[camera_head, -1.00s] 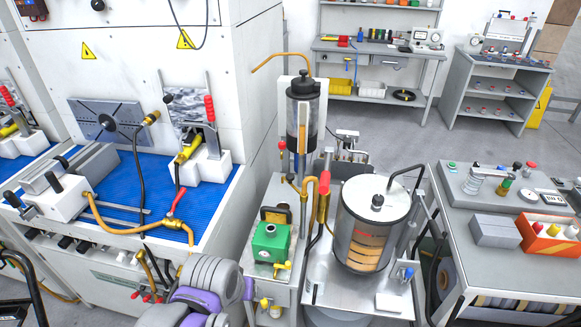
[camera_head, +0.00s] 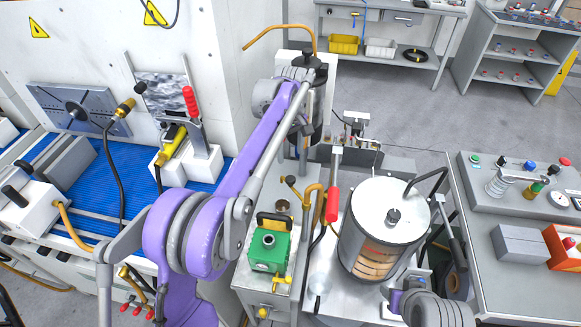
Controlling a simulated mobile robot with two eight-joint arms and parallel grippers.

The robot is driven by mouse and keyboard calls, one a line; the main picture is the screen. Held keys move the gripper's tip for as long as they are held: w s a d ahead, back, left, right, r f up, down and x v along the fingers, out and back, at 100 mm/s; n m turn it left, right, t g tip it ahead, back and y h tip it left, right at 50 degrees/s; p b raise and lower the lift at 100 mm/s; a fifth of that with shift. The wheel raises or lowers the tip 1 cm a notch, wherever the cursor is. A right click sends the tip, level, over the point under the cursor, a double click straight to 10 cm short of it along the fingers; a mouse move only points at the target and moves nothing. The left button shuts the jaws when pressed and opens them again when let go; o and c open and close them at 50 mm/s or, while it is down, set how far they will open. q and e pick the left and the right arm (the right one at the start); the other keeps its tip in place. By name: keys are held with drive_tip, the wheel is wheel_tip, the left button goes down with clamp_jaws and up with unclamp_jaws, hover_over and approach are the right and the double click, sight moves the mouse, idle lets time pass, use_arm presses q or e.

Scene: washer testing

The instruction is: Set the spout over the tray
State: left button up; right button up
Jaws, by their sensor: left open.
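A thin brass pipe with a bent free end, likely the spout (camera_head: 280,28), reaches left from beside the dark-capped reservoir (camera_head: 308,60). A second, hooked brass pipe (camera_head: 316,190) stands lower, beside a red-handled lever (camera_head: 332,205). A flat metal tray-like surface (camera_head: 318,285) lies under the clear-walled tank (camera_head: 375,245); I cannot tell if it is the tray meant. My left gripper (camera_head: 304,126), at the end of the purple arm, is open by the reservoir below the spout. Its fingers are hard to make out. The arm hides part of the reservoir. My right gripper is out of view.
A green pump box (camera_head: 268,250) stands left of the tank. The washer with its blue ribbed bed (camera_head: 75,185) is at the left. A grey control bench (camera_head: 480,225) is at the right. Open floor (camera_head: 405,125) lies behind the tank.

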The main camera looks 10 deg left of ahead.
sight(290, 178)
use_arm(q)
drive_tip(key=f, duration=1)
drive_tip(key=shift+s+f, duration=0.2)
clamp_jaws()
idle(1.1)
